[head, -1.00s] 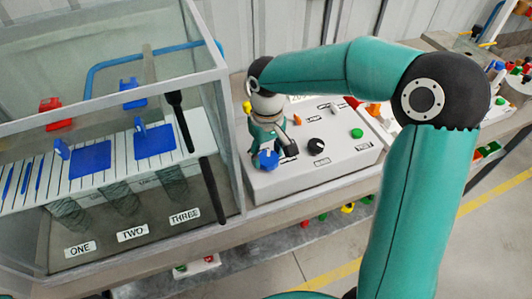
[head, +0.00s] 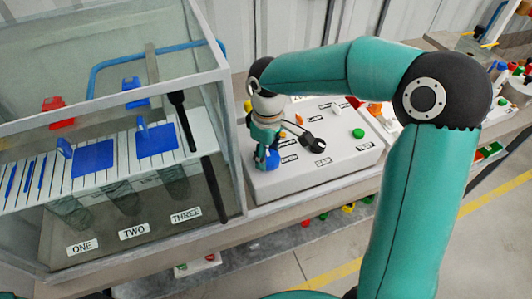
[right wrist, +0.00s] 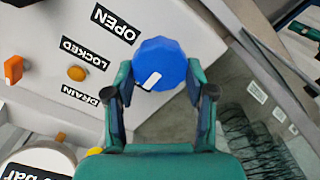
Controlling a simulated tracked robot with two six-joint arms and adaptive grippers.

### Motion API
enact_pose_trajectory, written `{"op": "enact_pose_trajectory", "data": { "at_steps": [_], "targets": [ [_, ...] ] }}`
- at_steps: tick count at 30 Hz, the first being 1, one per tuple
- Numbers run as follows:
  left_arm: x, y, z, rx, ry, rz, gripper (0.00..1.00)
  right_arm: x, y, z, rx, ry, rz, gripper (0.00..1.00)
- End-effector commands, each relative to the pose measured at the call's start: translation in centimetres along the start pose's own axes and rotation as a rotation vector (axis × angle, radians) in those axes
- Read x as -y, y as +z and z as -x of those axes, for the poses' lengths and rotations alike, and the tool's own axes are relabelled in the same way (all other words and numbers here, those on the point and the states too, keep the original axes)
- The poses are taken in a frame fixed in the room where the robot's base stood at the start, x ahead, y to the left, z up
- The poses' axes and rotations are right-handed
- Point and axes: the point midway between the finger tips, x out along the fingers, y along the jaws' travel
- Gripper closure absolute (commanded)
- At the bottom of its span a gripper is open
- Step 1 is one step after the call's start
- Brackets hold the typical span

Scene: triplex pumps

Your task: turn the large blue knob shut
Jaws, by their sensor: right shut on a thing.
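The large blue knob (head: 270,163) sits at the near left corner of the white control panel (head: 335,165). In the right wrist view the blue knob (right wrist: 160,60) is a many-sided cap with a white mark near its edge, which points to the lower left. My right gripper (head: 266,150) comes down on it from above. In the right wrist view the right gripper (right wrist: 159,75) has one finger on each side of the knob, shut on it. The gripper partly hides the knob in the head view. My left gripper is not in view.
A glass-walled tank (head: 225,150) stands close on the left. The panel also carries a black knob (head: 316,143) and a green button (head: 358,133). OPEN (right wrist: 116,24) and LOCKED (right wrist: 83,54) labels are beside the blue knob. My right arm spans above the panel.

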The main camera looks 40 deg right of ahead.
Motion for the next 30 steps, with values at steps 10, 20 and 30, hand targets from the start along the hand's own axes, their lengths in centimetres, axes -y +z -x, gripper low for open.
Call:
{"op": "enact_pose_trajectory", "data": {
  "at_steps": [10, 20, 30],
  "targets": [
    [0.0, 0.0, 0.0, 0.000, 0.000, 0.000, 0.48, -0.1, -0.2, 0.2, -0.009, 0.006, 0.003, 0.30],
    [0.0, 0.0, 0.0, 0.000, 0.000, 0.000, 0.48, 0.0, -0.1, 0.1, -0.002, 0.002, 0.002, 0.20],
    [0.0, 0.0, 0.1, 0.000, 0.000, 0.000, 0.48, -0.1, -0.2, 3.0, -0.006, 0.004, 0.000, 0.20]
  ]
}}
